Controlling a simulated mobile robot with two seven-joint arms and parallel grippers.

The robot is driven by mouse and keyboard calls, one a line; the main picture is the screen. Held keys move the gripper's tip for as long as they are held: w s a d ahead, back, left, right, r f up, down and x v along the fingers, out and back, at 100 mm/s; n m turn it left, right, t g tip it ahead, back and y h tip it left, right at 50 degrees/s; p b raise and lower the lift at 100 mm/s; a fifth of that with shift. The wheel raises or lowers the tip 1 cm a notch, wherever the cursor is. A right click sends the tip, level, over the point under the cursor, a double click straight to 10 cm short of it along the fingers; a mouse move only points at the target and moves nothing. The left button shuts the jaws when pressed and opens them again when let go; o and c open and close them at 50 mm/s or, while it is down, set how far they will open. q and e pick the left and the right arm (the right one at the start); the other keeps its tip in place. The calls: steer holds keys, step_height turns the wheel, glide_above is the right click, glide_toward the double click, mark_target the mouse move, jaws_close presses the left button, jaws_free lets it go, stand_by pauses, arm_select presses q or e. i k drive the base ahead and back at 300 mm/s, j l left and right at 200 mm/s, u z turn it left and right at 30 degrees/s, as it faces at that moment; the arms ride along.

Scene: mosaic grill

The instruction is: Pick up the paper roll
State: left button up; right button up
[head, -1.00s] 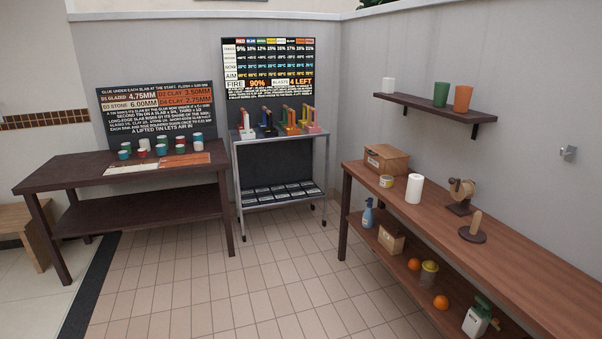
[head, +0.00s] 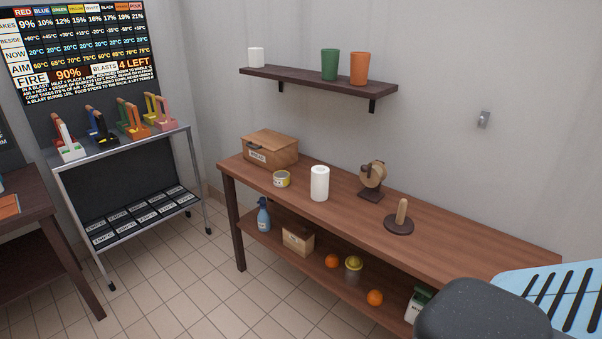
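The paper roll (head: 320,184) is a white cylinder with a hole in its top. It stands upright on the long brown wooden counter (head: 450,250) along the right wall. To its right are a brown tape-dispenser-like object (head: 372,180) and a dark round base with an upright wooden peg (head: 400,218). A small yellow and white tin (head: 281,179) stands to its left.
A wooden bread box (head: 270,148) sits at the counter's left end. A shelf (head: 320,80) with three cups hangs above. The lower shelf holds a spray bottle (head: 264,215) and oranges (head: 375,298). Tiled floor (head: 215,290) lies clear in front.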

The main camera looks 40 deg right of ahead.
mark_target(320, 174)
steer(key=i, duration=2.6)
steer(key=z, duration=3.65)
